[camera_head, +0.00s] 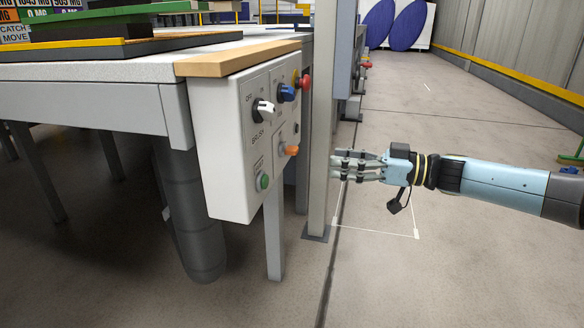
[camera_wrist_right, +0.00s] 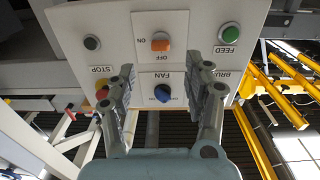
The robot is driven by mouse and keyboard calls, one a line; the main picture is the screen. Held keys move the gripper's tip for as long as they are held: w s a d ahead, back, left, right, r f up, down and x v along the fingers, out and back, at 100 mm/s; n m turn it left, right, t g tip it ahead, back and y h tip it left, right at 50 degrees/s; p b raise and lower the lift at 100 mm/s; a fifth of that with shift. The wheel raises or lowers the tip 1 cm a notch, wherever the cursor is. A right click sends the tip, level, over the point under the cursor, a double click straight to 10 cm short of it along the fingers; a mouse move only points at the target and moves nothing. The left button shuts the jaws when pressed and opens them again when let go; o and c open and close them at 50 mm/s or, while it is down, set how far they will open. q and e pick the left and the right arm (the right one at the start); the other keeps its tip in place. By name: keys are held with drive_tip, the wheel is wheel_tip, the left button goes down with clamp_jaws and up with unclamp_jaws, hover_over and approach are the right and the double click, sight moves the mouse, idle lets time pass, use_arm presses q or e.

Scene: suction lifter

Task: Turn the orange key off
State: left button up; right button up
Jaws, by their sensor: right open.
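The orange key (camera_head: 291,151) sticks out of the white control panel (camera_head: 228,160), low on its right-hand part. In the right wrist view the orange key (camera_wrist_right: 161,43) sits on a white ON/OFF label plate, beyond my fingertips and roughly between them. The blue fan knob (camera_wrist_right: 162,93) shows between the fingers. My right gripper (camera_head: 337,165) is to the right of the panel, past a grey post, with its fingers pointing left toward the panel. In the wrist view my right gripper (camera_wrist_right: 166,76) is open and empty. It appears apart from the key. My left gripper is not in view.
A grey upright post (camera_head: 321,130) stands between panel and gripper in the head view. The floor on the right is open.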

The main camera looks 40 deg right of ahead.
sight(293, 148)
drive_tip(key=x, duration=0.3)
drive_tip(key=b+x, duration=0.1)
drive_tip(key=x, duration=0.3)
drive_tip(key=b+x, duration=0.1)
drive_tip(key=x, duration=0.3)
drive_tip(key=shift+r, duration=0.35)
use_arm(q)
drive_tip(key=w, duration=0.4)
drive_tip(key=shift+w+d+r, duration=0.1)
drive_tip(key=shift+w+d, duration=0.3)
use_arm(e)
clamp_jaws()
